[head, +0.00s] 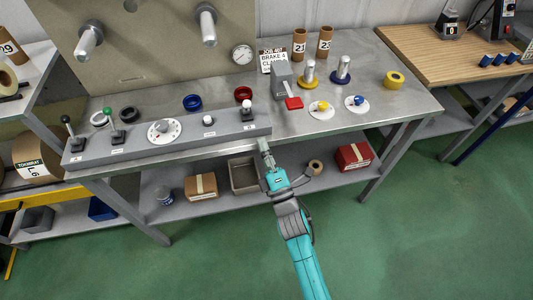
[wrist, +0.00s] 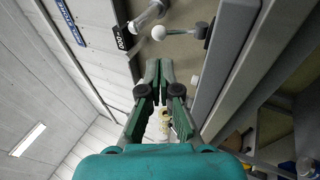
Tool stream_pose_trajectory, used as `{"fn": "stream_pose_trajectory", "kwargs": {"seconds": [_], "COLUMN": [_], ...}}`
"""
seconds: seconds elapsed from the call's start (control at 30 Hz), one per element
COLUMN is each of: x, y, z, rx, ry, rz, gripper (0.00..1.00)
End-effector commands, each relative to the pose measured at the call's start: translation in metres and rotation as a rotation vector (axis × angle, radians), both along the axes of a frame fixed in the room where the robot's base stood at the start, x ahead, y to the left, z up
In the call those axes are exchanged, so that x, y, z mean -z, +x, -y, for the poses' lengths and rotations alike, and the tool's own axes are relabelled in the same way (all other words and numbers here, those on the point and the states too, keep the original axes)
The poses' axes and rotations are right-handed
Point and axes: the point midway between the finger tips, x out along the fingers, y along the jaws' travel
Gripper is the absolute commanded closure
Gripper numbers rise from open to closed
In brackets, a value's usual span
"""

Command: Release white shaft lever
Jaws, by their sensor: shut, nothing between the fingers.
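My gripper (head: 265,147) is shut and empty, at the front edge of the grey control panel (head: 135,147) near its right end. In the wrist view my gripper (wrist: 159,64) shows its two fingers together. Beyond the fingertips a lever with a white ball knob (wrist: 159,32) stands out from a dark base, apart from the fingers. A small greyish knob (wrist: 195,79) is beside the right finger. In the head view a white knob (head: 208,120) stands on the panel, with another pale knob (head: 246,104) to its right. I cannot tell which matches the wrist view's white ball.
The panel also bears a black-knobbed lever (head: 66,120), a green-knobbed lever (head: 108,113) and a white dial (head: 164,131). A grey box with a red handle (head: 293,103) stands right of my gripper. Rolls lie behind the panel. The green floor in front is clear.

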Motion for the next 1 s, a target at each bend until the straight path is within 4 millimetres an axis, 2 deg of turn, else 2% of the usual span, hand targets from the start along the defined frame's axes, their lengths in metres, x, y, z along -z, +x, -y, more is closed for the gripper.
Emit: {"fn": "stream_pose_trajectory", "kwargs": {"seconds": [0.2, 0.43, 0.63, 1.0], "x": [-0.019, -0.033, -0.038, -0.038], "y": [0.034, 0.060, 0.070, 0.071], "z": [-0.017, -0.030, -0.035, -0.035], "rx": [-0.001, 0.000, 0.000, 0.001], "ry": [0.002, 0.001, 0.000, 0.001], "rz": [0.001, 0.000, -0.001, -0.001], "gripper": [1.00, 1.00, 1.00, 1.00]}}
